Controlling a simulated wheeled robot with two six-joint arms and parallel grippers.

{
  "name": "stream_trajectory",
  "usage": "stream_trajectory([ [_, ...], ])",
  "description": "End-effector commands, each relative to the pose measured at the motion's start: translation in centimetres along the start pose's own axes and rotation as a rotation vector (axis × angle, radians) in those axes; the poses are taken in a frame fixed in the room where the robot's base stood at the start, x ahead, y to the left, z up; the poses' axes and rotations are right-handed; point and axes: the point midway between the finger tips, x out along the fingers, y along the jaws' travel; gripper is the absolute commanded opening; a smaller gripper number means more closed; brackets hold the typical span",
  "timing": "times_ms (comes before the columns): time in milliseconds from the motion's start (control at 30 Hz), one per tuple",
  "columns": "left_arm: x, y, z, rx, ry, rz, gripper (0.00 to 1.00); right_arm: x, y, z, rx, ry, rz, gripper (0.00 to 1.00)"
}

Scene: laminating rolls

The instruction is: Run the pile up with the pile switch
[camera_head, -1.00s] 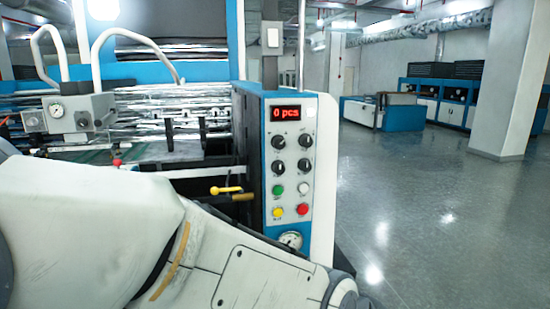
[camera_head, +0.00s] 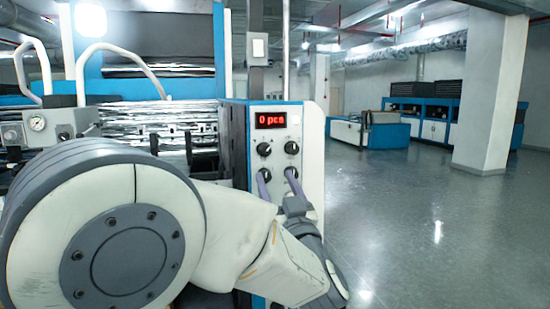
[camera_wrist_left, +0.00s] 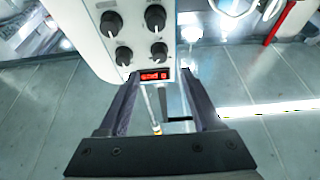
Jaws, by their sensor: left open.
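The control panel (camera_head: 311,135) is a white and blue box with a red display (camera_head: 270,120) reading "0 pcs". Below it are an upper pair of black knobs (camera_head: 291,147) and a lower pair partly covered by my fingers. I cannot tell which control is the pile switch. My left gripper (camera_head: 277,173) is open in front of the panel, its two fingers apart at the lower knobs; contact cannot be told. In the left wrist view four knobs (camera_wrist_left: 155,17) lie beyond the open fingers (camera_wrist_left: 159,75). The buttons are hidden behind my arm. No pile can be made out. My right gripper is out of view.
The laminating machine (camera_head: 165,115) with its shiny rolls stands left of the panel. A pressure gauge (camera_head: 12,134) is at the far left. Open grey floor (camera_head: 430,235) lies to the right, with a pillar (camera_head: 490,100) and blue machines (camera_head: 430,120) behind.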

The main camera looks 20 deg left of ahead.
Motion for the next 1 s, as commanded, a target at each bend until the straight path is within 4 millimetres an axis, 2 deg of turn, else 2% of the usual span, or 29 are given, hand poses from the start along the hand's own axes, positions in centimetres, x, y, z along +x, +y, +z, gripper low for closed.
stream_trajectory([
  [200,4.5,-0.1,-0.3,0.002,-0.001,-0.002,0.66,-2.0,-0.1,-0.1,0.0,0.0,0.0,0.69],
  [400,7.5,0.0,-0.3,-0.001,0.0,0.001,0.66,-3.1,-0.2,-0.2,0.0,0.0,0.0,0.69],
  [600,8.8,0.1,-0.1,-0.002,0.0,0.003,0.66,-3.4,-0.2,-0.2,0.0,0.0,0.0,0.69],
  [867,8.8,0.1,0.0,-0.003,-0.001,0.005,0.66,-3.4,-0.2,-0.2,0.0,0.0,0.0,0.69],
  [967,8.8,0.1,0.0,-0.003,-0.001,0.005,0.32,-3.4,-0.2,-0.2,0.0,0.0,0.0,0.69],
  [1000,8.8,0.1,0.0,-0.003,-0.001,0.005,0.16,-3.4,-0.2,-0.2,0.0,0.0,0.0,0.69],
])
